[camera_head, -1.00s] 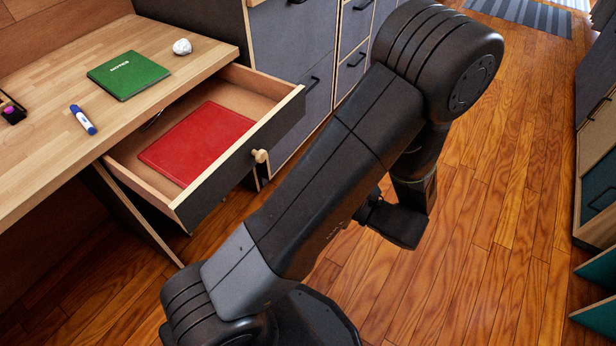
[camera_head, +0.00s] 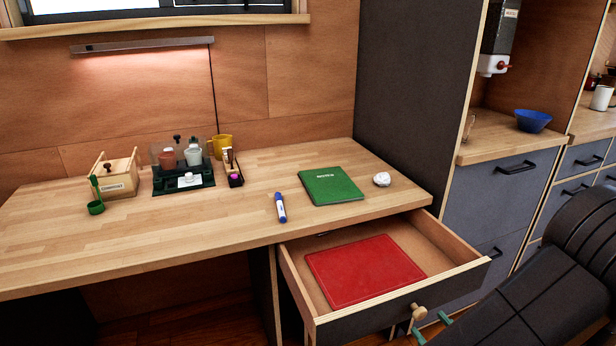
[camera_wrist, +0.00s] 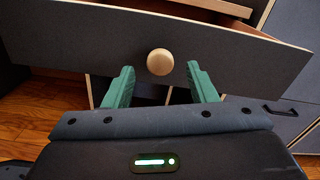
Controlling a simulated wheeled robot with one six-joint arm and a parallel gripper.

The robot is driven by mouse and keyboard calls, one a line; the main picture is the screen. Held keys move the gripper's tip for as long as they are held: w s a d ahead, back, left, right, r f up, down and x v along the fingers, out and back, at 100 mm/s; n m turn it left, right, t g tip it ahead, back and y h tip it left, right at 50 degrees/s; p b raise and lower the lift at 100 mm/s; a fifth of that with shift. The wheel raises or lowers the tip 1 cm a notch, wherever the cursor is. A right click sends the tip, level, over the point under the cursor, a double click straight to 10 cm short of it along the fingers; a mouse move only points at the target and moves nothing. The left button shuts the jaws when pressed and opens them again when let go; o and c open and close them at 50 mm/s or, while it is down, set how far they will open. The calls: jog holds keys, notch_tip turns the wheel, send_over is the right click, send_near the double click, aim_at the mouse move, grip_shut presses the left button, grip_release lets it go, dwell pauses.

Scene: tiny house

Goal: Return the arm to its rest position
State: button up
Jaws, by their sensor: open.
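My arm (camera_head: 545,295) reaches in from the lower right of the head view. My gripper (camera_head: 431,327) shows there only as two green fingertips close to the knob of the open drawer. In the wrist view my gripper (camera_wrist: 160,72) has its two green fingers spread apart and empty. The round wooden knob (camera_wrist: 160,62) appears between and just beyond the fingertips, against the dark drawer front (camera_wrist: 230,55). Whether a finger touches the knob cannot be told.
The drawer (camera_head: 372,325) stands pulled out with a red book (camera_head: 365,272) inside. On the desk (camera_head: 200,235) lie a green notebook (camera_head: 330,186), a blue marker (camera_head: 280,208) and a crumpled white ball (camera_head: 381,179). Dark cabinets (camera_head: 495,195) stand to the right.

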aim_at(421, 317)
jog(key=shift+x, duration=1.8)
jog(key=shift+a+f, duration=0.1)
